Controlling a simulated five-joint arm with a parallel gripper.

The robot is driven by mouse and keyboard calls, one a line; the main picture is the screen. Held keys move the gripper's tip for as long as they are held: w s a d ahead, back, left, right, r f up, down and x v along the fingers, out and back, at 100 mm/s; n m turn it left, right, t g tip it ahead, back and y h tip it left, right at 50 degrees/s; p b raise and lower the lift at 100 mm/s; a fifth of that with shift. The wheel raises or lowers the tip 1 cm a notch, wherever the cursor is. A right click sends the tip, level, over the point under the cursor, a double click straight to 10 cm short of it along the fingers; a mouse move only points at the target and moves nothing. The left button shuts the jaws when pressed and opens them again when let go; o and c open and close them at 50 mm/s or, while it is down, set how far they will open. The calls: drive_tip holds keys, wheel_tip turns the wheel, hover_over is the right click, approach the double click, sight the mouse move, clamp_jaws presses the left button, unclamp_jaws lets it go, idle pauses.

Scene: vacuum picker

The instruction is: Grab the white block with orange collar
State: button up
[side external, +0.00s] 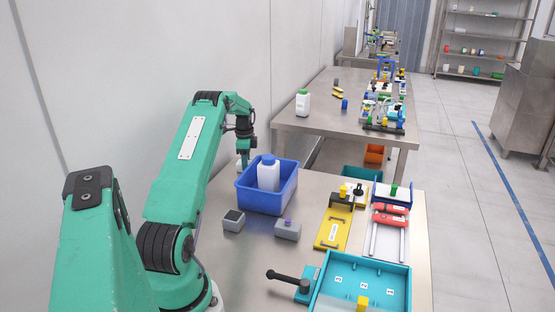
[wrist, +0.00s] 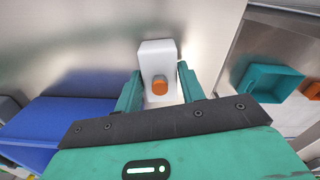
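The white block with the orange collar (wrist: 157,58) lies ahead of my gripper in the wrist view, its round orange part (wrist: 159,86) facing the camera. My gripper (wrist: 160,70) has its two teal fingers apart, one on each side of the block. Little gap shows between fingers and block, and firm contact cannot be made out. In the side external view my gripper (side external: 243,158) points down behind the blue bin, near the wall side of the table. The bin hides most of the block there.
A blue bin (side external: 262,201) holding a white bottle (side external: 268,176) stands close to my gripper; its blue wall (wrist: 62,120) fills the wrist view's left. Grey blocks (side external: 287,230) sit in front. A teal bin (wrist: 273,80) and an orange bin (side external: 374,153) are lower, beyond the table edge.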

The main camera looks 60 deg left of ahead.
drive_tip(key=c, duration=0.5)
drive_tip(key=shift+w+d+r, duration=0.1)
drive_tip(key=shift+w+r, duration=0.05)
drive_tip(key=shift+r, duration=0.25)
wheel_tip(320, 180, up, 11)
drive_tip(key=w+d, duration=1.4)
drive_tip(key=shift+f, duration=0.15)
